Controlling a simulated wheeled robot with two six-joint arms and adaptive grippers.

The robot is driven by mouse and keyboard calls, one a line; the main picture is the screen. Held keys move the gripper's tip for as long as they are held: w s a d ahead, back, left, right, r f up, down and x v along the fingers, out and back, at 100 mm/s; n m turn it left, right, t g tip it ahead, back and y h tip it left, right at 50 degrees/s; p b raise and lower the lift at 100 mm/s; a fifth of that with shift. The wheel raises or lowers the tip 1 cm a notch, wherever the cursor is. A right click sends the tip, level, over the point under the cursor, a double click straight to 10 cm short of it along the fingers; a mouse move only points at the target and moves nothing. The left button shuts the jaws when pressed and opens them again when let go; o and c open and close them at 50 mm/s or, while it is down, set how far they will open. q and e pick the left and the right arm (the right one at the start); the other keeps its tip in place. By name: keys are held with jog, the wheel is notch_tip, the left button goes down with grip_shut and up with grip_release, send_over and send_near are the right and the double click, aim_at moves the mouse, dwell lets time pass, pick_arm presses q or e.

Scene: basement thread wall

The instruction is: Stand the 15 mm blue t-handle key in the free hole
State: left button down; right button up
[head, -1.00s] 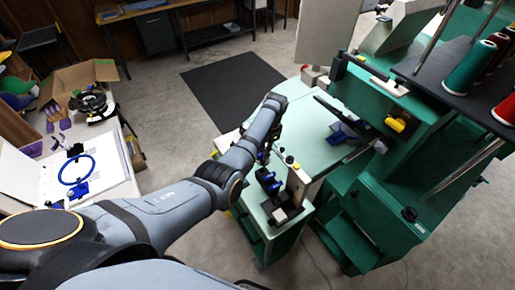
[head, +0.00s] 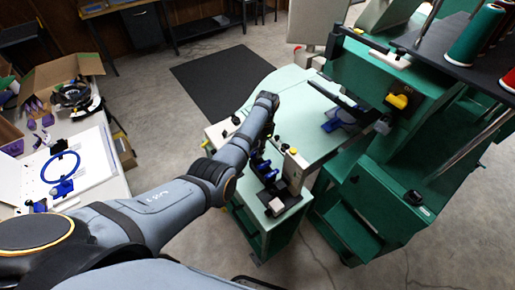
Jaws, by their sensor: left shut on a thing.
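My left gripper (head: 264,150) hangs from the wrist above the small green cart top and is mostly hidden by my own arm. It is shut on a small blue thing, which looks like the blue t-handle key, but its outline is too small and covered to be sure. Just below it, another blue piece (head: 268,177) stands beside a pale upright block (head: 294,167). The free hole cannot be made out. My right gripper is not in view.
A pale green table (head: 300,105) lies beyond, next to the green machine (head: 380,160) with thread cones (head: 475,35). A white table (head: 100,165) at left bears a blue hoop (head: 60,166) and an open box (head: 60,75). The floor around the dark mat (head: 228,85) is clear.

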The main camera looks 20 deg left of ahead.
pick_arm(q)
jog(key=shift+r+p, duration=0.1)
jog(key=shift+p, duration=0.2)
jog(key=shift+f, duration=0.2)
dwell(0.4)
jog(key=shift+f+b, duration=0.7)
jog(key=shift+f, duration=0.05)
jog(key=shift+r, duration=0.1)
jog(key=c, duration=1.2)
grip_release()
jog(key=shift+r, duration=0.1)
jog(key=r, duration=0.4)
jog(key=w+d+r, duration=0.1)
jog(key=r, duration=0.6)
jog(key=shift+w+d+r, duration=0.15)
jog(key=shift+w+r, duration=0.15)
